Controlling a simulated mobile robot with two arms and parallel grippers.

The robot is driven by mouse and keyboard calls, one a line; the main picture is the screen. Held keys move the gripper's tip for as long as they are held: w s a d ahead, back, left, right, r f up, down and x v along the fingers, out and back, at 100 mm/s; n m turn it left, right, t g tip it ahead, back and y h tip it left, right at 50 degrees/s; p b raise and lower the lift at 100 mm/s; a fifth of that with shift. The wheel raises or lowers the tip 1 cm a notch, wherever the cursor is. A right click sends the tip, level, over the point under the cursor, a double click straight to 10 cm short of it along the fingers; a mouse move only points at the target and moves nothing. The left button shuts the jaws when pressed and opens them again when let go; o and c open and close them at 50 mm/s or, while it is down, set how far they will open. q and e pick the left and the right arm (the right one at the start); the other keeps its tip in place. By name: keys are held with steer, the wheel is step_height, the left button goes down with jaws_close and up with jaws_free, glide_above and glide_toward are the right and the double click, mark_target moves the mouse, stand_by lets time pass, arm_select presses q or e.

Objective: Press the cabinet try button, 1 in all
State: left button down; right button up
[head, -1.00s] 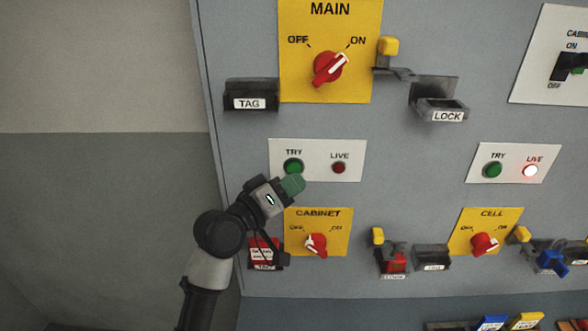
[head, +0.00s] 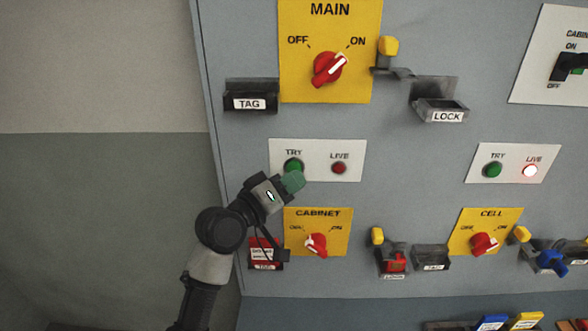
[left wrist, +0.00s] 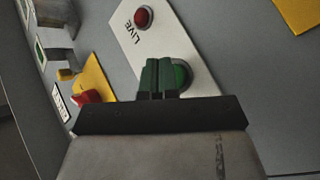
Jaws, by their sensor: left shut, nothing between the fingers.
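The cabinet's green try button (head: 293,166) sits on a white plate (head: 318,174) beside the dark red live lamp (head: 339,168), above the yellow cabinet switch plate (head: 335,218). My left gripper (head: 294,181) is shut and empty, its green fingertips just below the button in the head view. In the left wrist view the fingertips (left wrist: 163,76) overlap the left side of the green button (left wrist: 181,75). I cannot tell whether they touch it. The live lamp (left wrist: 143,18) looks unlit. My right gripper is not in view.
A second plate on the right has a green try button (head: 493,170) and a lit live lamp (head: 530,170). The main switch (head: 329,69) is above. A red tag (head: 264,250) hangs below my left wrist, and a red lock (head: 394,260) is farther right.

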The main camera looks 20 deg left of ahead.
arm_select(q)
steer(key=shift+w+a, duration=0.15)
steer(key=shift+w, duration=0.25)
stand_by(0.3)
steer(key=shift+s, duration=0.15)
steer(key=shift+s+d+p, duration=0.25)
steer(key=shift+s+p, duration=0.1)
steer(key=shift+s, duration=0.3)
steer(key=s+p, duration=0.1)
steer(key=s, duration=0.1)
steer(key=s+d, duration=0.1)
steer(key=s, duration=0.1)
steer(key=shift+s+d+p, duration=0.2)
steer(key=shift+s+p, duration=0.15)
steer(key=shift+s, duration=0.05)
steer(key=shift+f, duration=0.1)
stand_by(0.6)
